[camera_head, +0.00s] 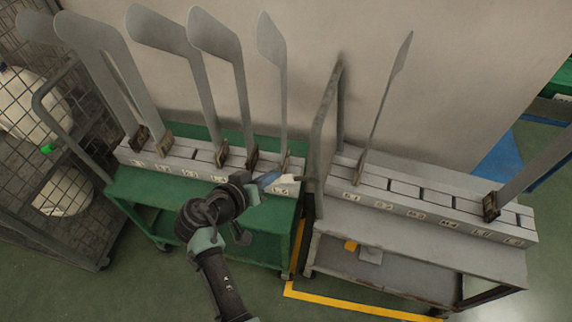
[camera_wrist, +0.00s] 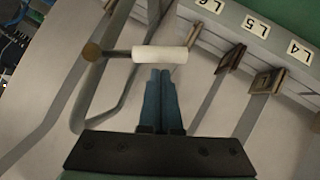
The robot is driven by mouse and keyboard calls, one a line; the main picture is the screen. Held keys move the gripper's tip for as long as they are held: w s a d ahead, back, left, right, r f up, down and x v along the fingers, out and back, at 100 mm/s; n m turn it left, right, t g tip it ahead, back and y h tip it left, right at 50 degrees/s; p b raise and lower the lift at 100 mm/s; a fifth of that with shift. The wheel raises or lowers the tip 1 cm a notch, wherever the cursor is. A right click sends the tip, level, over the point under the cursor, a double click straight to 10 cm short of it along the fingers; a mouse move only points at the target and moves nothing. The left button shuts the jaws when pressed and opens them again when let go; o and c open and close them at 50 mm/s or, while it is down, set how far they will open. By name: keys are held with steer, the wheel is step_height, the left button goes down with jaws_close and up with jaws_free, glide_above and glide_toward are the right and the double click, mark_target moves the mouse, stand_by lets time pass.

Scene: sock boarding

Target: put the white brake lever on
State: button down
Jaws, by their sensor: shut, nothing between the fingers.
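The white brake lever (camera_wrist: 160,54) shows in the wrist view as a white sleeve on a thin bar with a round brown knob (camera_wrist: 91,52) at its left end. In the head view the lever (camera_head: 288,178) is small and partly hidden at the right end of the green cart (camera_head: 150,190), by the L6 label. My gripper (camera_wrist: 161,72) is shut and empty, its blue fingertips just short of the white sleeve. I cannot tell whether they touch it. In the head view my gripper (camera_head: 270,179) points right toward the gap between the carts.
Flat grey sock boards (camera_head: 215,35) stand upright in slots on the green cart. A grey cart (camera_head: 400,225) with a few boards stands close on the right. A wire cage (camera_head: 60,170) is at left. The floor in front is open, with a yellow line (camera_head: 350,306).

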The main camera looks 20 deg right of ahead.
steer(key=shift+f+n+h+b, duration=0.3)
steer(key=shift+f+h+b, duration=0.1)
steer(key=shift+f+b, duration=0.15)
steer(key=shift+r, duration=0.1)
